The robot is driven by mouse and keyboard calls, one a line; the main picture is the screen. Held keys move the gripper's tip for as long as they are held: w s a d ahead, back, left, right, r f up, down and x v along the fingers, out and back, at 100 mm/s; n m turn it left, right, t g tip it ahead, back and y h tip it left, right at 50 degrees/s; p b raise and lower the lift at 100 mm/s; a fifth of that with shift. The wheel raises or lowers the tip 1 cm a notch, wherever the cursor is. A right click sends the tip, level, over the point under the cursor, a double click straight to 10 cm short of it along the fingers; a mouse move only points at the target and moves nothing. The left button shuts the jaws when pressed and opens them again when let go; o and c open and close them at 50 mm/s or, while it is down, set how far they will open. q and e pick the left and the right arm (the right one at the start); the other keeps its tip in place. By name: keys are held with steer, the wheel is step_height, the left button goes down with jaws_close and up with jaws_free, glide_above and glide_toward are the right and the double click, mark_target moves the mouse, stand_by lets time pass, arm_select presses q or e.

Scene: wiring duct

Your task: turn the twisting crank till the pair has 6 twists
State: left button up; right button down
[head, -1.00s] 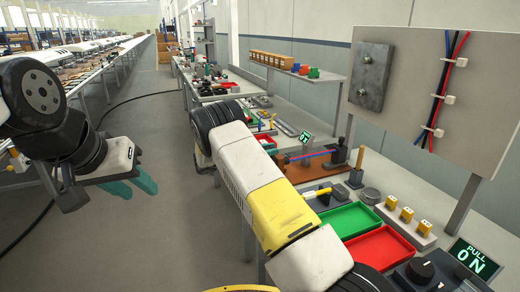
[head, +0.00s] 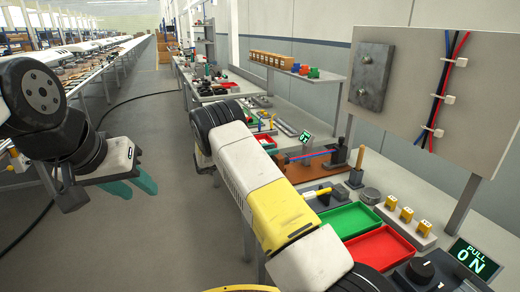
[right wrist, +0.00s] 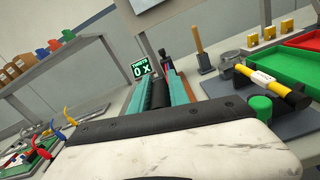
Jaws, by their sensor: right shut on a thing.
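The red and blue wire pair (head: 318,155) runs level across the brown twisting fixture to a black post (head: 339,152) at its right end. A small green-lit counter (head: 306,137) stands behind the fixture. In the right wrist view the counter (right wrist: 143,69) seems to read 0. My right gripper (right wrist: 162,88) has its teal fingers on either side of a black cylindrical grip (right wrist: 160,94), apparently the crank handle, and is shut on it.
Green (head: 352,219) and red (head: 380,247) trays lie at the bench front. A yellow-handled tool (head: 322,192) lies behind them. Yellow blocks (head: 406,215) stand at right. An upright panel (head: 420,90) holds tied wires.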

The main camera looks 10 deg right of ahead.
steer(key=shift+s+d+f+m, duration=0.1)
steer(key=shift+s+f+m, duration=0.1)
steer(key=shift+s+m, duration=0.7)
steer(key=shift+s+d+f+m, duration=0.15)
steer(key=shift+s+m, duration=0.1)
steer(key=shift+m, duration=1.2)
steer(key=shift+s+d+f+m, duration=0.1)
steer(key=shift+s+f+m, duration=0.1)
steer(key=shift+s+m, duration=0.7)
steer(key=shift+w+m, duration=0.3)
steer(key=shift+m, duration=0.05)
steer(key=c, duration=1.3)
jaws_free()
steer(key=s+a, duration=0.1)
steer(key=a, duration=0.6)
steer(key=shift+s+a, duration=0.3)
steer(key=shift+a, duration=0.1)
steer(key=shift+c, duration=0.2)
